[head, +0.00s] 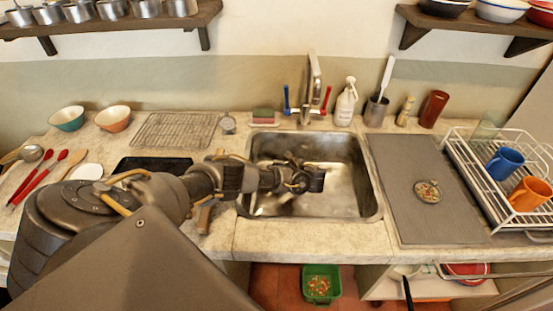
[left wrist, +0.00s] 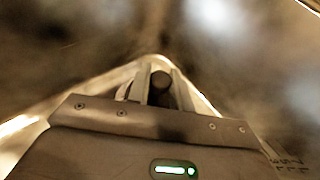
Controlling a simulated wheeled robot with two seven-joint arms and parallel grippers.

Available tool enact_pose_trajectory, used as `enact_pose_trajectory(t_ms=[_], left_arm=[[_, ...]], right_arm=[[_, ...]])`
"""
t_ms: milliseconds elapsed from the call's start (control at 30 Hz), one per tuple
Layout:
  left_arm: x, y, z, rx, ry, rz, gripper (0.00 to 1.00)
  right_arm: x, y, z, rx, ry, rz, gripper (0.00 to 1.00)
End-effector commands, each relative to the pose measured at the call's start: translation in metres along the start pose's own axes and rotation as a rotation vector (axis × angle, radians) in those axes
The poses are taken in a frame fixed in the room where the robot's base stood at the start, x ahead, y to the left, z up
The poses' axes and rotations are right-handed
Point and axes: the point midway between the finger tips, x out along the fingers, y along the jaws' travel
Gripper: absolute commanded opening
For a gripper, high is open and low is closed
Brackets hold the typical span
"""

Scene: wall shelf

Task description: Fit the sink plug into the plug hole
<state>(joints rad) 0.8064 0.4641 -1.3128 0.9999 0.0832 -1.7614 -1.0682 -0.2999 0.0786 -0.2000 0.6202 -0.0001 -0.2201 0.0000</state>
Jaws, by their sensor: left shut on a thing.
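The steel sink (head: 345,205) is set in the counter at the middle of the head view. My left arm reaches in from the left, and my left gripper (head: 312,179) is over the basin. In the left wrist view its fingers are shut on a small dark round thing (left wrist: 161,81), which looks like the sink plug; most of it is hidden. The plug hole cannot be made out in either view; my arm and gripper cover part of the basin. My right gripper is not in view.
The tap (head: 313,85) stands behind the sink, with a soap bottle (head: 345,104) beside it. A grey drainboard (head: 405,165) with a small round strainer (head: 427,191) lies to the right, then a dish rack (head: 485,187). A sponge (head: 263,116) is at the back left.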

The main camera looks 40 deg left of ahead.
Motion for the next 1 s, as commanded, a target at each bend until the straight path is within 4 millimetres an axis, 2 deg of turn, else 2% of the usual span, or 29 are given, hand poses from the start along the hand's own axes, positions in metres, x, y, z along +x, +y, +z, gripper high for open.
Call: enact_pose_trajectory(t_ms=[1000], left_arm=[[0.0000, 0.0010, 0.0001, 0.000, 0.000, 0.000, 0.00]], right_arm=[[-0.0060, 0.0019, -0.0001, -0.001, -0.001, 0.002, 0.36]])
